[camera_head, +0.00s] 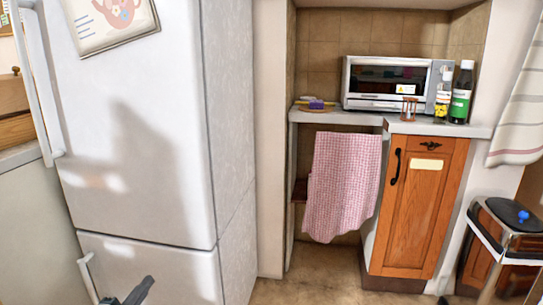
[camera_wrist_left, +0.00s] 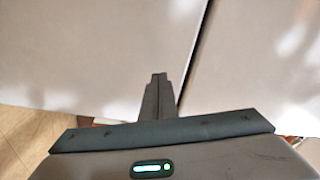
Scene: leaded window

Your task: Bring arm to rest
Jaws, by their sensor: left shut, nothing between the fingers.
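My left gripper (camera_head: 138,290) shows as a dark shape at the bottom edge of the head view, in front of the lower door of the white fridge (camera_head: 135,150). In the left wrist view its two dark fingers (camera_wrist_left: 159,78) lie together, shut with nothing between them. They point towards the pale fridge front (camera_wrist_left: 90,50), where a gap between the doors shows. I cannot tell how close the fingertips are to it. My right gripper is not in view.
A counter (camera_head: 335,117) in the alcove holds a toaster oven (camera_head: 390,82), bottles (camera_head: 461,92) and an hourglass (camera_head: 409,108). A pink checked towel (camera_head: 341,185) hangs below. A wooden cabinet (camera_head: 415,210) and a metal bin (camera_head: 505,225) stand right. Floor is free before the alcove.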

